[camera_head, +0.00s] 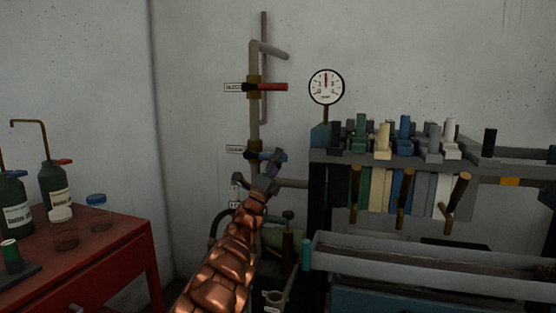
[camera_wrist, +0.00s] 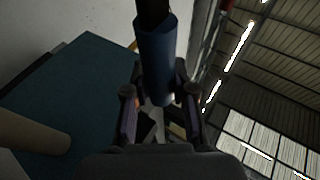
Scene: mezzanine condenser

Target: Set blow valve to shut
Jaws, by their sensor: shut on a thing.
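A valve with a blue lever handle (camera_head: 265,155) sits on the vertical pipe at mid height, beside a small label (camera_head: 236,149) that is too small to read surely. My gripper (camera_head: 273,162) is at this handle and hides part of it. In the wrist view the blue handle (camera_wrist: 157,55) runs between the two fingers of my gripper (camera_wrist: 160,112), which are shut on it. Above it, a red-handled valve (camera_head: 270,87) has its lever pointing right, level. I cannot tell from the labels which one is the blow valve.
A pressure gauge (camera_head: 326,87) stands right of the pipe (camera_head: 254,120). A rack of coloured plates (camera_head: 380,185) and a long trough (camera_head: 430,260) fill the right. A red cabinet (camera_head: 90,250) with bottles stands left. Lower fittings are partly hidden behind my arm.

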